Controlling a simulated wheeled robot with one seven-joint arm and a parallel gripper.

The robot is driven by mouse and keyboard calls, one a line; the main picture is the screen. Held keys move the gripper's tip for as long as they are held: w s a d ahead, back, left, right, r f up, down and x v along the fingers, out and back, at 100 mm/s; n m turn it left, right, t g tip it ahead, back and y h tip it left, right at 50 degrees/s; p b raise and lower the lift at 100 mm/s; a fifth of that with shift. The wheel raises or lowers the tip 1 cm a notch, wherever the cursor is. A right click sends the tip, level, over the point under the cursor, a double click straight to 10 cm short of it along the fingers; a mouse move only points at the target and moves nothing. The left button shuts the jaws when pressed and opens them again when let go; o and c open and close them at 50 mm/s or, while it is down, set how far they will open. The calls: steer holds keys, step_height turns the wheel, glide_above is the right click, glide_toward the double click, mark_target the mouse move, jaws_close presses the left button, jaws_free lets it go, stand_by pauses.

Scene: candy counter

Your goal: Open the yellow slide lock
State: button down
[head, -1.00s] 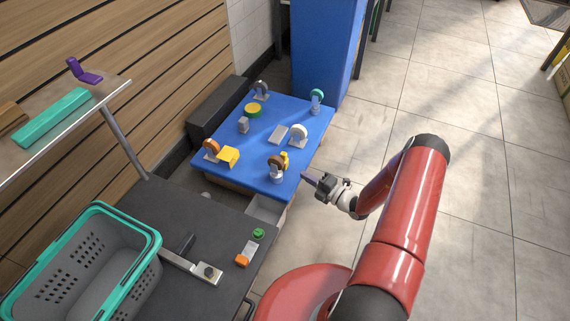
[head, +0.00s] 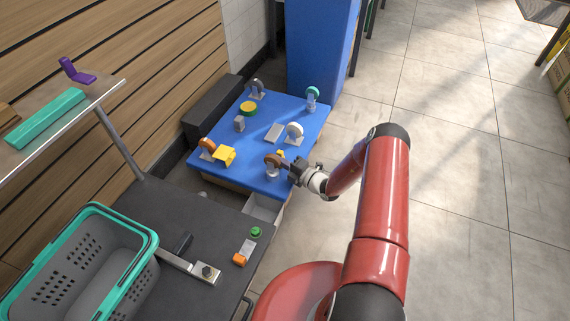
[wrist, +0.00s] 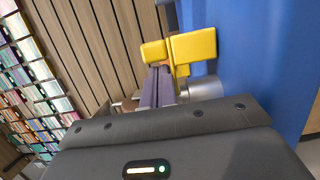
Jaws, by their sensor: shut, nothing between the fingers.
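A yellow block-shaped piece (head: 225,156) sits on the blue table's near left part, beside an orange-brown disc. A smaller yellow piece (head: 281,153) shows behind a brown disc (head: 272,160) on a silver round base (head: 272,172). I cannot tell for sure which is the slide lock. My gripper (head: 285,165) is shut and empty, low at the table's right edge, beside the brown disc. In the wrist view, my closed fingers (wrist: 156,88) point at two joined yellow plates (wrist: 193,46), with a silver cylinder (wrist: 205,87) close by. Contact cannot be told.
A dark counter (head: 190,210) with a teal-rimmed basket (head: 90,265) lies in front. The floor at right is clear.

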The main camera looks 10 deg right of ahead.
mark_target(283, 155)
steer(key=w+b, duration=0.1)
steer(key=d+b, duration=0.1)
steer(key=w+d, duration=0.1)
steer(key=shift+w+f+b, duration=0.25)
steer(key=shift+w+b, duration=0.1)
steer(key=shift+b, duration=0.05)
steer(key=shift+w+d+r, duration=0.1)
steer(key=shift+w+r, duration=0.05)
steer(key=shift+r, duration=0.1)
